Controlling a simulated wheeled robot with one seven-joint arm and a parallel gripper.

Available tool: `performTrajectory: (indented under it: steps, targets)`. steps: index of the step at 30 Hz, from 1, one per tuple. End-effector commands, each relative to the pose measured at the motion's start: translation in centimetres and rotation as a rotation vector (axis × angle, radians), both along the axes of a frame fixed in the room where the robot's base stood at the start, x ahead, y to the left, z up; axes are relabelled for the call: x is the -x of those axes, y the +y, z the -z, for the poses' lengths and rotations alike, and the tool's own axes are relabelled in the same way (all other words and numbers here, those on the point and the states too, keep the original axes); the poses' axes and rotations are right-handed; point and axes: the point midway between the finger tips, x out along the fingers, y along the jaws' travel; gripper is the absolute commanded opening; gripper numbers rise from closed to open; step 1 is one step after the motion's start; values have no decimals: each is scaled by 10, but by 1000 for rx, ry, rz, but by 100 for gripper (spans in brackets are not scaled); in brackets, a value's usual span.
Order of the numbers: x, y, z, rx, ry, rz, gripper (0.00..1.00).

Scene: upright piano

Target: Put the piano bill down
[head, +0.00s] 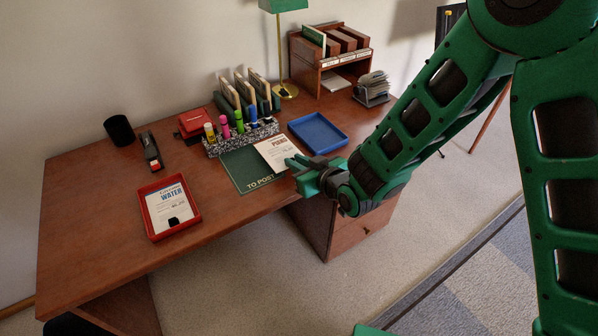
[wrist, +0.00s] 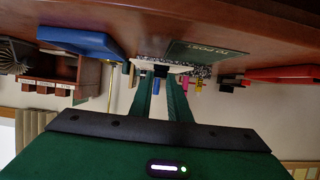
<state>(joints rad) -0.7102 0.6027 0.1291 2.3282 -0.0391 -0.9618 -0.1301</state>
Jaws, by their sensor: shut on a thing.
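The piano bill (head: 276,152) is a white sheet with "PIANO" printed on it. My gripper (head: 294,165) is shut on its near right edge. In the head view the bill overlaps the right part of the green "TO POST" mat (head: 243,172); I cannot tell whether it touches the mat. In the wrist view, which is upside down, the bill (wrist: 165,68) shows nearly edge-on between my fingertips, and the mat (wrist: 208,52) shows beside it.
A blue tray (head: 318,144) is empty, right of the bill. A speckled holder (head: 240,140) with several bright markers stands behind the mat. A red tray (head: 150,228) holds a water bill (head: 170,207) at left. A wooden organiser (head: 315,72) stands at the back.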

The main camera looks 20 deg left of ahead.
Motion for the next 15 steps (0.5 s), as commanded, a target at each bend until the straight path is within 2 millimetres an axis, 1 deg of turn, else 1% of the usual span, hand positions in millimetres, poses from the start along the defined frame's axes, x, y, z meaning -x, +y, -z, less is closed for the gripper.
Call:
performTrajectory:
  steps: [3, 7, 15]
  targets:
    - [-6, -3, 3, -1, -1, 1, 0]
    - [-6, -3, 10, 0, 0, 0, 0]
    - [-6, -3, 42, 0, 0, 0, 0]
